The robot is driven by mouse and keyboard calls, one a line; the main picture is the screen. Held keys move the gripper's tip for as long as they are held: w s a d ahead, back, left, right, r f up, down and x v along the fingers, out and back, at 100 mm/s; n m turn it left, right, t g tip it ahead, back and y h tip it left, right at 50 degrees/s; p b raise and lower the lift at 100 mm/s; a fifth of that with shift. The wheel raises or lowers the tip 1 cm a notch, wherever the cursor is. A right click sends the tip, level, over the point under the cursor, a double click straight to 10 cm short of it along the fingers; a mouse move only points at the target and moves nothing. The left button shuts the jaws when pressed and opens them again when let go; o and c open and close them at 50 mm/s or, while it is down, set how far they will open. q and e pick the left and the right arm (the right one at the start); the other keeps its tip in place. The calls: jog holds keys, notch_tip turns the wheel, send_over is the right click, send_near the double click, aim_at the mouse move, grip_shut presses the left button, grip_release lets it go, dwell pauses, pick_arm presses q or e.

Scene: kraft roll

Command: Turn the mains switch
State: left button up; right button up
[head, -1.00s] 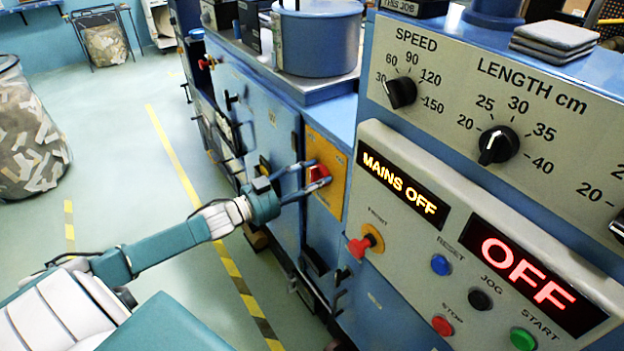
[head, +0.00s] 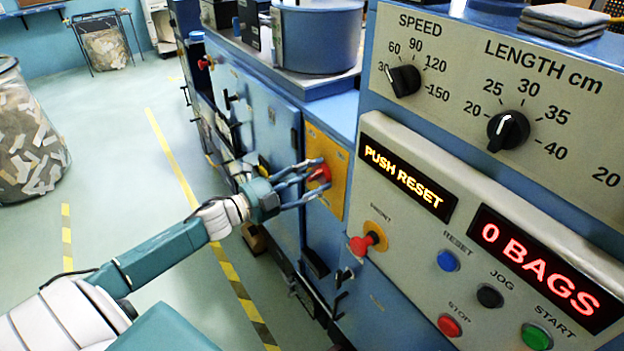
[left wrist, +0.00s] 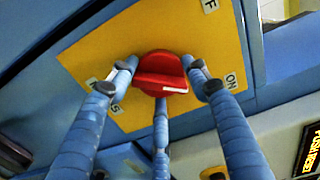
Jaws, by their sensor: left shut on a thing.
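The mains switch (head: 319,173) is a red knob on a yellow plate (head: 334,203) on the side of the blue machine. My left gripper (head: 313,178) is shut on it, with blue fingers around the knob. In the left wrist view the knob (left wrist: 162,75) sits between the fingers of my gripper (left wrist: 160,78), and the white mark on its handle points right, toward the ON label (left wrist: 231,81). The amber display (head: 405,180) reads PUSH RESET and the red display (head: 538,270) reads 0 BAGS. My right gripper is not in view.
The control panel has a blue RESET button (head: 448,261), a red STOP button (head: 449,326), a green START button (head: 536,337) and a red emergency knob (head: 363,244). A bin of paper scraps (head: 28,140) stands at the left. The floor along the yellow line is open.

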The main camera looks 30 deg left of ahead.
pick_arm(q)
jog(key=shift+s+d+m, duration=0.1)
jog(key=shift+d+m, duration=0.3)
jog(key=shift+m, duration=0.1)
jog(key=shift+f, duration=0.15)
jog(key=o, duration=1)
jog(key=shift+s, duration=0.1)
jog(key=shift+o, duration=0.8)
jog(key=shift+d, duration=0.25)
jog(key=shift+a, duration=0.1)
jog(key=shift+s+a, duration=0.1)
jog(key=shift+a, duration=0.1)
jog(key=v, duration=1.1)
jog(key=shift+s, duration=0.3)
